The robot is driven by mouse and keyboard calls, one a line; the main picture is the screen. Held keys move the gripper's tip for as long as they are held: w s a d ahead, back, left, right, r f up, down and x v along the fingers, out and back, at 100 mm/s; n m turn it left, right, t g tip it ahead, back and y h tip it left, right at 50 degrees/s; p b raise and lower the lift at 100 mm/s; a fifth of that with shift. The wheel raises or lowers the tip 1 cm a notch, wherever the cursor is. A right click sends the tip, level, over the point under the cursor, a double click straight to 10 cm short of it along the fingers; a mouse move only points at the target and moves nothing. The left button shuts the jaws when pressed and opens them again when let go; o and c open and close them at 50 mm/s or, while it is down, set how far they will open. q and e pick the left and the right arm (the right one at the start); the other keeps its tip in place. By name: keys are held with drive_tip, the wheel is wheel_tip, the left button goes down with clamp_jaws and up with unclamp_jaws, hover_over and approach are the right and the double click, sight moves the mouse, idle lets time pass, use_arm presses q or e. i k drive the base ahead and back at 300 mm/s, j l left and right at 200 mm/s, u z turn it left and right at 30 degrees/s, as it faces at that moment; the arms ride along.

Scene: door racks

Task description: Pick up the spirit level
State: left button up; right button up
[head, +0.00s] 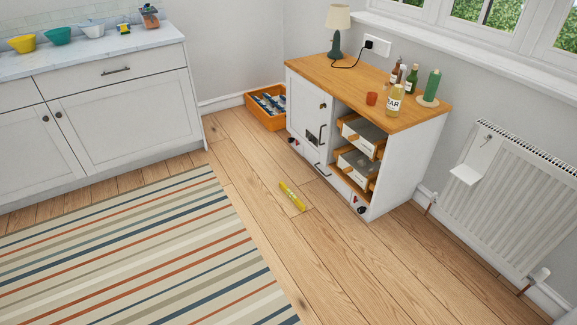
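A yellow spirit level (292,196) lies flat on the wooden floor, in front of the small white cabinet and beyond the striped rug. It lies at a slant and nothing touches it. Neither of my grippers shows in the head view.
The white cabinet (403,170) with a wooden top carries a lamp (337,33) and several bottles. An orange crate (267,120) stands at its left. A striped rug (130,262) covers the floor at lower left. A radiator (510,200) is at right. Floor around the level is clear.

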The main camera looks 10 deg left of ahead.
sight(297, 201)
drive_tip(key=i+l+u, duration=0.15)
drive_tip(key=i+u, duration=0.15)
drive_tip(key=i, duration=0.25)
drive_tip(key=z, duration=0.4)
drive_tip(key=i+j+z, duration=0.75)
drive_tip(key=j, duration=0.15)
